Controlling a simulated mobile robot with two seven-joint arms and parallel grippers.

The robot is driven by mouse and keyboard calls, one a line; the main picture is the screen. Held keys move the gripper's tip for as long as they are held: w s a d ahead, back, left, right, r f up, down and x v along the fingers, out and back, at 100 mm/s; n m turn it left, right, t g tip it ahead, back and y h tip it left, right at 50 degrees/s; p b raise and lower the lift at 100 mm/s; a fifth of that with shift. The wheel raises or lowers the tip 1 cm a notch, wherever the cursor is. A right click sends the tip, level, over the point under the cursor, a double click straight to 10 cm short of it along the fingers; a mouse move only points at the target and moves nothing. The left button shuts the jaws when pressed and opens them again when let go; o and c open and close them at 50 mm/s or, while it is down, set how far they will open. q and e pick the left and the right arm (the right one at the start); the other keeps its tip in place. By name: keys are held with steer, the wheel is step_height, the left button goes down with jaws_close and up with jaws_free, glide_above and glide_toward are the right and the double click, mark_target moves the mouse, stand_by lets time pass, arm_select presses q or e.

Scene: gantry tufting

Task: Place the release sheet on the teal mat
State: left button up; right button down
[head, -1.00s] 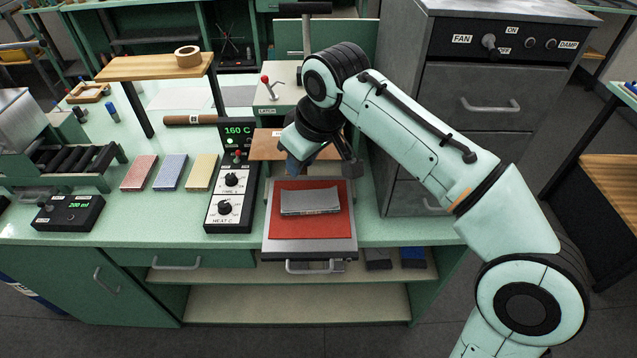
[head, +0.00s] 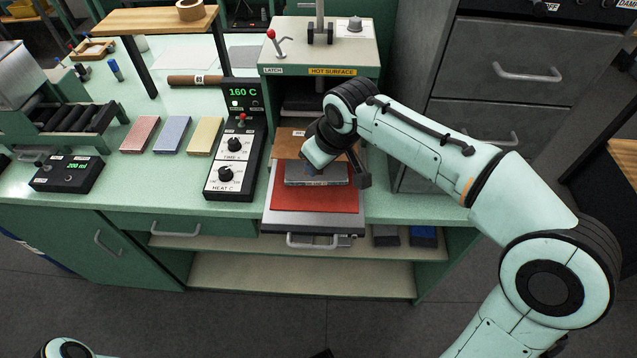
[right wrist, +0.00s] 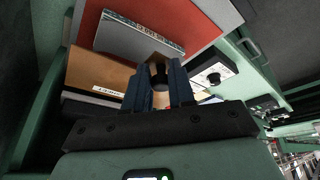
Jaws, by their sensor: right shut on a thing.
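The release sheet looks to be the brown sheet (head: 291,143) with a white label, behind and partly under my right gripper in the head view. In the right wrist view the brown sheet (right wrist: 92,72) lies just left of the fingers. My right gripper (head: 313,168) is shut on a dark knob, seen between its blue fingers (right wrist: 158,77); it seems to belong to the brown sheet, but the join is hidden. A grey slab (head: 316,178) with a printed edge lies on a red pad (head: 300,201). I cannot make out a clearly teal mat. My left gripper is not in view.
The pad rests on a grey pull-out tray (head: 285,222) below a press marked hot surface (head: 318,52). A control box (head: 230,160) reading 160 C stands close on the left. Pink, blue and yellow blocks (head: 172,136) lie further left. A drawer cabinet (head: 500,75) stands right.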

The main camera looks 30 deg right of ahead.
steer(key=shift+f+b, duration=0.45)
steer(key=shift+f, duration=2.65)
steer(key=c, duration=0.9)
jaws_free()
steer(key=shift+c, duration=0.2)
steer(key=p+v, duration=0.1)
steer(key=v, duration=1.1)
